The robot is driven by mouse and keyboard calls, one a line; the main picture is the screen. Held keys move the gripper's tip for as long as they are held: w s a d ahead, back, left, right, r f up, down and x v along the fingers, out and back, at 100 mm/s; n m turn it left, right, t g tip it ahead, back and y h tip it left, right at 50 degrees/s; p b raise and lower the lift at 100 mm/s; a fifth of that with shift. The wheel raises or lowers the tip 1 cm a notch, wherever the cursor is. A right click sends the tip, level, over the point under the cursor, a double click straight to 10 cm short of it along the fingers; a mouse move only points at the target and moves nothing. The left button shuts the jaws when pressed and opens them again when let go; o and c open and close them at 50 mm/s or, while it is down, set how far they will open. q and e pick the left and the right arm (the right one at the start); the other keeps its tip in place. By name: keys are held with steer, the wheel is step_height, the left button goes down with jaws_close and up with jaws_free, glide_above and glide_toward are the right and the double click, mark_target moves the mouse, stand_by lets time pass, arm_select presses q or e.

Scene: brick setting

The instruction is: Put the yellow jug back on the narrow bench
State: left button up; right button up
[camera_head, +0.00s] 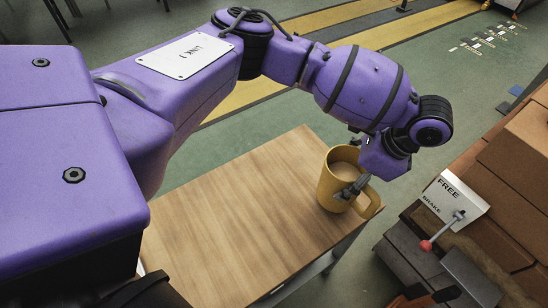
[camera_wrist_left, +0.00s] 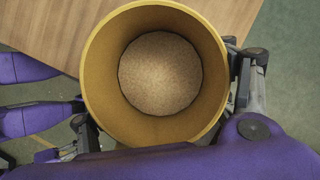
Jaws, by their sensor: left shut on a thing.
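The yellow jug (camera_head: 326,187) is upright at the right end of the narrow wooden bench (camera_head: 235,215) in the head view. Its handle points to the lower right, and something pale tan shows inside. My left gripper (camera_head: 351,190) is shut on the jug, with a dark finger against its near side. In the left wrist view the jug (camera_wrist_left: 97,70) is seen from above between the gripper's two fingers (camera_wrist_left: 165,105), overlapping the edge of the bench (camera_wrist_left: 45,25). Its base is hidden there, and I cannot tell whether it touches the bench top. My right gripper is not in view.
Stacked brown blocks (camera_head: 515,160) stand at the right, with a white "FREE / BRAKE" box (camera_head: 452,197) and a red-knobbed lever (camera_head: 427,245). The rest of the bench top is clear. Green floor with yellow stripes (camera_head: 330,15) lies behind.

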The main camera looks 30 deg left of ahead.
arm_select(q)
steer(key=shift+s+a+f, duration=0.1)
steer(key=shift+f, duration=0.95)
steer(key=shift+a+f, duration=0.1)
steer(key=shift+f, duration=0.95)
steer(key=o, duration=1.2)
steer(key=shift+o, duration=0.2)
steer(key=v, duration=1.2)
steer(key=shift+r, duration=0.3)
steer(key=shift+d, duration=0.1)
